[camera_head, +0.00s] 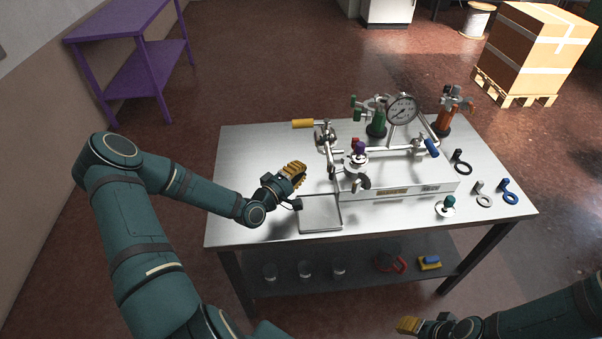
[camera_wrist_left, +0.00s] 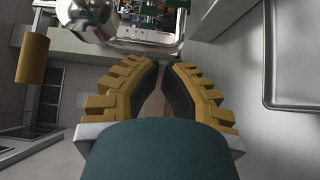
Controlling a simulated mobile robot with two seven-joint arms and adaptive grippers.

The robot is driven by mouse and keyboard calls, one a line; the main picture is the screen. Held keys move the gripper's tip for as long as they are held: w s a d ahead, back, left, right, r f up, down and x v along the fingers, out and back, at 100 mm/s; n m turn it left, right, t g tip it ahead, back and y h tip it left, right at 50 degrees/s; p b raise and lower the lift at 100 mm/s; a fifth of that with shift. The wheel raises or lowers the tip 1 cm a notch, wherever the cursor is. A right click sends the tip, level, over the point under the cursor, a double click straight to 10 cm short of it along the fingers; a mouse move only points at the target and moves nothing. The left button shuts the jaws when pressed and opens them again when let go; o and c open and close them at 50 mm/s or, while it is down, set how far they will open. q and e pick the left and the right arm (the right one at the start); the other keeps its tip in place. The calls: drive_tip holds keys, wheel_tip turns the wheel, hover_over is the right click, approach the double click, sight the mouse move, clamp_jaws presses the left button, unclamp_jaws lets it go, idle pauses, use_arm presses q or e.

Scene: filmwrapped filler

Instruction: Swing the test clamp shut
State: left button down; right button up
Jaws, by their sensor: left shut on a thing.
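The test rig (camera_head: 400,188) stands on the steel table, with a horizontal bar, a gauge and metal fittings. A yellow handle (camera_head: 302,123) sticks out left from its left fitting, and a blue handle (camera_head: 432,148) sits at the bar's right end. I cannot tell which part is the test clamp. My left gripper (camera_head: 297,168) is left of the rig, beyond the shallow tray. In the left wrist view its fingers (camera_wrist_left: 161,68) are nearly together; the thing between them is hidden. A yellow cylinder (camera_wrist_left: 32,58) shows apart from the fingers, at left. My right gripper (camera_head: 405,325) is low in front; its opening is unclear.
The shallow tray (camera_head: 320,228) lies at the table's front edge. Green (camera_head: 376,122) and orange (camera_head: 444,122) valve pieces stand behind the rig. Loose rings and a small knob piece (camera_head: 446,206) lie at the right. The table's left part is bare.

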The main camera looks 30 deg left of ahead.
use_arm(q)
drive_tip(key=w+d, duration=0.4)
drive_tip(key=w, duration=0.1)
drive_tip(key=shift+d+b, duration=0.35)
use_arm(e)
drive_tip(key=shift+w+f, duration=0.1)
drive_tip(key=shift+f, duration=0.35)
use_arm(q)
drive_tip(key=shift+w, duration=0.1)
drive_tip(key=shift+d, duration=0.15)
use_arm(e)
drive_tip(key=shift+a, duration=0.1)
